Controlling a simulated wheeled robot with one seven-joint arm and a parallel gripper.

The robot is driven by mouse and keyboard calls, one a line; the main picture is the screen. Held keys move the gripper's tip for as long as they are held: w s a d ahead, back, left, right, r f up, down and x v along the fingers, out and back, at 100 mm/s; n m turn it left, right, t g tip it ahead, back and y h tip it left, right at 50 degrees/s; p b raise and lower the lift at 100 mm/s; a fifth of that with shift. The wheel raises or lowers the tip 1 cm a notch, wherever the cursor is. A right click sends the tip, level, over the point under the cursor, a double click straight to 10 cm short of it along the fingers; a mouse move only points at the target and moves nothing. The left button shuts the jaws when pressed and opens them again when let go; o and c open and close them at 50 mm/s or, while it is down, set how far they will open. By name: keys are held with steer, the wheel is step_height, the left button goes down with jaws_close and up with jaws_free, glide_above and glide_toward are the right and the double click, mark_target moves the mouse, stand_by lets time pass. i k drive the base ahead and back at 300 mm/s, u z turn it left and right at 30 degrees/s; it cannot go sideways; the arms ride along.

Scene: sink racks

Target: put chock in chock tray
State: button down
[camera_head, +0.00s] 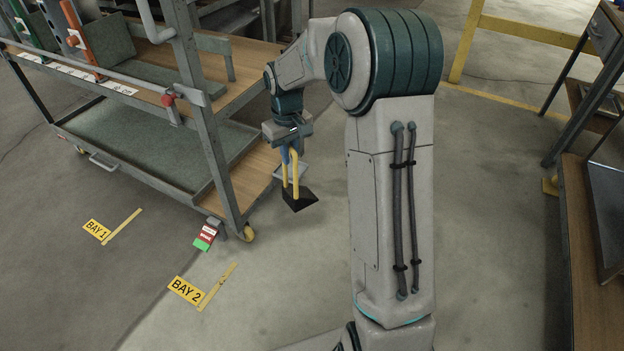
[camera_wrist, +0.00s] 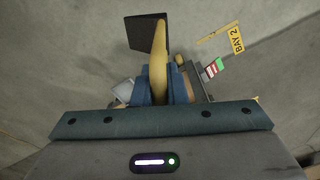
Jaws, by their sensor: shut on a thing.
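The chock is a black wedge (camera_head: 299,201) with a yellow handle that rises from it. It hangs above the floor beside the right end of the cart. My gripper (camera_head: 290,153) has its blue fingers shut around the handle's upper part. In the wrist view, the black wedge (camera_wrist: 146,33) shows beyond the fingers, and the yellow handle (camera_wrist: 158,60) runs between the gripper's fingers (camera_wrist: 162,80). A small grey plate or tray (camera_head: 290,172) lies behind the handle at the cart's end; I cannot tell whether it is the chock tray.
The cart (camera_head: 230,170) has a wooden lower deck with a large matted tray (camera_head: 140,140) and a wheel near my gripper. A red, white and green tag (camera_head: 205,236) is at its corner. BAY 2 (camera_head: 186,290) marks open floor. A bench (camera_head: 585,250) stands right.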

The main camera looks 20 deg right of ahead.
mark_target(291, 172)
steer(key=z, duration=0.4)
steer(key=k, duration=0.95)
steer(key=z, duration=0.85)
steer(key=i, duration=1.3)
steer(key=u, duration=0.45)
steer(key=i, duration=0.55)
steer(key=u, duration=0.95)
steer(key=i, duration=0.45)
steer(key=u, duration=0.55)
